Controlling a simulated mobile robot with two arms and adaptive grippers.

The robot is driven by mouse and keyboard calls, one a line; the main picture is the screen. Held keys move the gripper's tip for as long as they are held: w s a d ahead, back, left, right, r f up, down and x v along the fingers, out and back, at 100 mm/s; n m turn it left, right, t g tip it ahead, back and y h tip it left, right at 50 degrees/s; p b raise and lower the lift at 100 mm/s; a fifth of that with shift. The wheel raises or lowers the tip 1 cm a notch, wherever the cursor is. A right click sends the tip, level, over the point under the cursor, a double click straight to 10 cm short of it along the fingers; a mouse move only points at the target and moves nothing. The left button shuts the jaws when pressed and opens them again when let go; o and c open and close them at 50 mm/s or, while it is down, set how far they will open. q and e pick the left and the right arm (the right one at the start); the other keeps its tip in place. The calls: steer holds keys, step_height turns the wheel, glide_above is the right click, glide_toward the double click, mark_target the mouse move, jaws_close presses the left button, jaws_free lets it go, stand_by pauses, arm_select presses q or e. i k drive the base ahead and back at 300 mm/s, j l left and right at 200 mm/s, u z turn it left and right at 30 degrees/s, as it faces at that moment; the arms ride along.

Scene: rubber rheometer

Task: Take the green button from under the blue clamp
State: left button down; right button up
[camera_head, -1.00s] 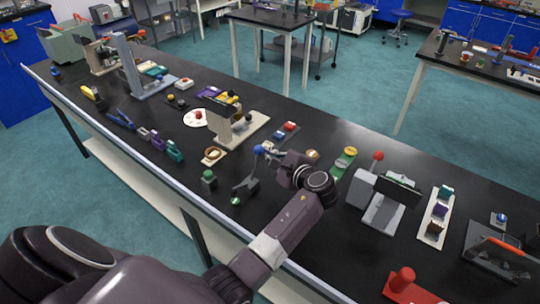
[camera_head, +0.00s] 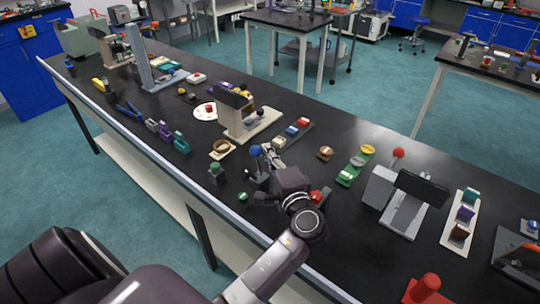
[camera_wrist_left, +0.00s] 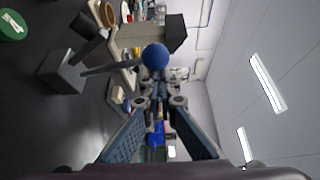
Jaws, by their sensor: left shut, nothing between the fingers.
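The green button (camera_head: 242,196) lies on the black table near its front edge, beside the clamp's base and apart from it in the picture. A green disc with a white mark (camera_wrist_left: 12,25), seemingly the same button, shows in the left wrist view. The blue clamp has a grey base (camera_wrist_left: 62,74), a lever and a blue ball (camera_head: 256,150); the ball also shows in the left wrist view (camera_wrist_left: 155,56). My left gripper (camera_head: 270,156) is shut and empty, its tips close beside the ball; contact cannot be told. My right gripper is out of view.
A dark green-topped jar (camera_head: 216,172) and a brown ring on a pale plate (camera_head: 221,148) stand left of the clamp. A beige stand (camera_head: 246,122) is behind it. A red piece (camera_head: 320,196) lies beside my left wrist.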

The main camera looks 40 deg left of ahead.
mark_target(243, 197)
steer(key=k+l, duration=0.2)
steer(key=l, duration=0.2)
steer(key=k+l, duration=0.15)
steer(key=l, duration=0.25)
steer(key=k+l, duration=0.2)
steer(key=l, duration=0.2)
